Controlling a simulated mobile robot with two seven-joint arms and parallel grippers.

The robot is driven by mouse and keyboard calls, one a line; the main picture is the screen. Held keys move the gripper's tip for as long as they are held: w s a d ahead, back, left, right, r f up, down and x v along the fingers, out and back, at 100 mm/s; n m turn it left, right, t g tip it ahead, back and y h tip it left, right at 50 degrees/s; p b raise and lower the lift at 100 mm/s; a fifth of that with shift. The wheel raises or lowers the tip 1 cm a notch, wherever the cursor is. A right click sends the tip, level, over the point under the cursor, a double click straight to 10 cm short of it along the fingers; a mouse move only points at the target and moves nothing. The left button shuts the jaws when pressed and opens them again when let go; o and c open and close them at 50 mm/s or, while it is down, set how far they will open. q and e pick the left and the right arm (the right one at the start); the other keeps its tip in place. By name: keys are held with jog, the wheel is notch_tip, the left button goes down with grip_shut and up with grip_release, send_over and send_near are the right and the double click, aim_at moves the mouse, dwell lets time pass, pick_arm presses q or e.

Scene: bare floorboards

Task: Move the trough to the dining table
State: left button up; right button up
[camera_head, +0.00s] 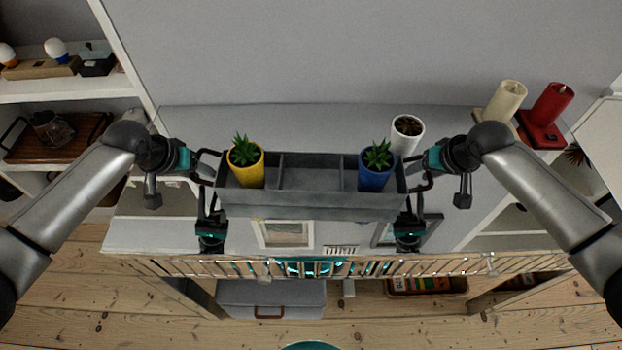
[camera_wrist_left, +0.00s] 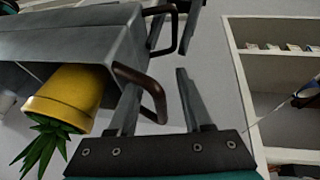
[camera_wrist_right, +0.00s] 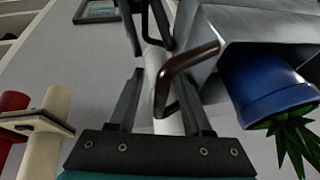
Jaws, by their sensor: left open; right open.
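The trough (camera_head: 312,205) is a long grey box standing level on a grey cabinet top. Its left compartment holds a yellow pot (camera_head: 246,172) with a plant, its right one a blue pot (camera_head: 375,177) with a plant; the middle one is empty. Each end has a dark handle. My left gripper (camera_head: 205,178) is open at the left end, its fingers on either side of that handle (camera_wrist_left: 137,80). My right gripper (camera_head: 412,180) is open at the right end, its fingers around that handle (camera_wrist_right: 182,66). I cannot tell whether they touch. I see no dining table.
A white pot (camera_head: 407,132) stands close behind the trough's right end. A cream candle (camera_head: 505,102) and a red candle (camera_head: 550,105) stand at the back right. A white shelf unit (camera_head: 70,90) is at the left. Picture frames (camera_head: 286,233) show in front of the trough.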

pick_arm(q)
jog(key=shift+c, duration=0.2)
pick_arm(e)
jog(key=shift+f, duration=0.1)
jog(key=shift+c, duration=0.2)
pick_arm(q)
grip_shut()
pick_arm(e)
grip_shut()
dwell(0.7)
pick_arm(q)
jog(key=shift+w+r, duration=0.1)
pick_arm(e)
jog(key=shift+w, duration=0.1)
